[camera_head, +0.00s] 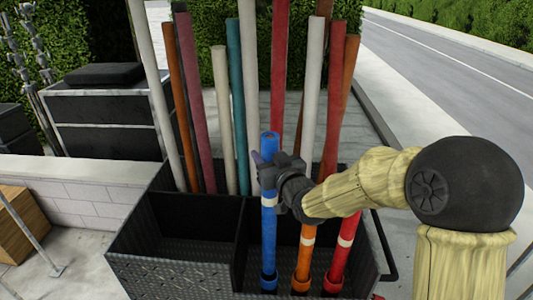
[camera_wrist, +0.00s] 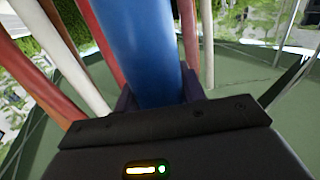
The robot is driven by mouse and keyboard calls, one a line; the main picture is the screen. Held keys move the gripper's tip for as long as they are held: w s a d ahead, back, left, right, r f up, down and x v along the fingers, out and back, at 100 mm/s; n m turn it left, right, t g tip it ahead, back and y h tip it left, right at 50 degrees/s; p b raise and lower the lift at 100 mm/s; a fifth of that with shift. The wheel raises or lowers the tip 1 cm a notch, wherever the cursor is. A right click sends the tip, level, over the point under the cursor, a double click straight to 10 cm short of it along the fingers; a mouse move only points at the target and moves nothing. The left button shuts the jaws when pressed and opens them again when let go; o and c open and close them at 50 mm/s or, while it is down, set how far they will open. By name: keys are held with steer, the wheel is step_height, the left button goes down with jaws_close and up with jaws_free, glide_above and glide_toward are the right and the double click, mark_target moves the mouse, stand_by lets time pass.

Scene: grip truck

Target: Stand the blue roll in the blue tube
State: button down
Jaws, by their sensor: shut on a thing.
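The blue roll (camera_head: 268,230) stands nearly upright at the front of the black bin, with a pale band around it. My gripper (camera_head: 264,172) is shut on its upper part, below its top end. In the wrist view the blue roll (camera_wrist: 143,50) rises between my dark fingers (camera_wrist: 160,98). The blue tube (camera_head: 268,282) shows as a short blue collar at the bin's front, in line with the roll's lower end. The roll appears to run down into that collar; how deep it sits is hidden.
An orange roll (camera_head: 303,262) and a red roll (camera_head: 340,262) stand close by on the right. Several taller rolls stand at the back of the black bin (camera_head: 178,268). The bin's left front compartment looks empty. A dark case (camera_head: 105,120) is at the left.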

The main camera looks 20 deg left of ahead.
mark_target(267, 202)
steer(key=shift+f+b, duration=5.8)
steer(key=shift+f, duration=1.9)
steer(key=shift+f+b, duration=0.35)
steer(key=shift+b, duration=0.35)
steer(key=c, duration=0.7)
jaws_free()
steer(key=shift+c, duration=0.2)
steer(key=shift+s+d+f, duration=0.1)
steer(key=b+v, duration=0.6)
steer(key=v, duration=1.1)
steer(key=shift+s, duration=0.1)
